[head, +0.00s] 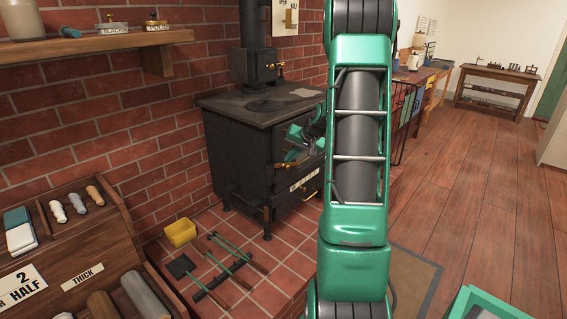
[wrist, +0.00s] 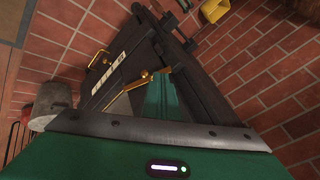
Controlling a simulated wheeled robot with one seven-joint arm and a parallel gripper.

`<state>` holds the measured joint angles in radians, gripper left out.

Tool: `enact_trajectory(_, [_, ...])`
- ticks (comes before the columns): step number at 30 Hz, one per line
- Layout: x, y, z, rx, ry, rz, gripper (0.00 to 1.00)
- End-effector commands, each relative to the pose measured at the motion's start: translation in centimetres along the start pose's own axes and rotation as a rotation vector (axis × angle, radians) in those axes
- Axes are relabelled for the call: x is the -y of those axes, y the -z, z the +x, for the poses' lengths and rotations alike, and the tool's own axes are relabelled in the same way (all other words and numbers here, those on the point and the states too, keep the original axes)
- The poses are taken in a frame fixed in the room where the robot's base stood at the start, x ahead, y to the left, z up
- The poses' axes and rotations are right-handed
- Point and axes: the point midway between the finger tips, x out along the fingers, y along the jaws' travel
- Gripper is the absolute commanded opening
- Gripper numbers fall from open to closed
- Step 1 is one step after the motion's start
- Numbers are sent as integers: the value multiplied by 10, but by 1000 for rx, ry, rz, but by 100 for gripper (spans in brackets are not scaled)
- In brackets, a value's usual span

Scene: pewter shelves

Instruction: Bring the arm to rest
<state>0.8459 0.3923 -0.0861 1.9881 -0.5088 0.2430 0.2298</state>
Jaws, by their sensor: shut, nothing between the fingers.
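My green arm stands upright through the middle of the head view and hides part of what is behind it. My gripper (head: 292,154) shows just left of the arm, in front of the black stove (head: 235,149). In the wrist view my gripper (wrist: 162,92) is shut and empty, its green fingers together. The stove (wrist: 118,62) fills much of the wrist view behind the fingers, with its brass handles and a white label strip. I cannot tell whether the fingers touch the stove.
A yellow box (head: 180,232) and several fire tools (head: 225,262) lie on the tiled hearth. A wooden rack (head: 75,245) stands at the lower left, and a wall shelf (head: 95,42) hangs above. Open wooden floor (head: 480,190) lies to the right. A teal-edged container (head: 487,300) is at lower right.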

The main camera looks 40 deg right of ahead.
Motion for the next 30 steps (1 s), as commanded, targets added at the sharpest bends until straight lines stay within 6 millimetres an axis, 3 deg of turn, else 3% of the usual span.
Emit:
enact_trajectory(3, [2,-2,-27,-8,-2,3,0])
enact_trajectory(9, [7,-7,-50,-6,-1,3,0])
enact_trajectory(23, [14,-13,-59,2,-5,-5,0])
enact_trajectory(26, [22,-28,-67,25,-25,-29,0])
enact_trajectory(30, [38,-72,-93,93,-89,-93,0])
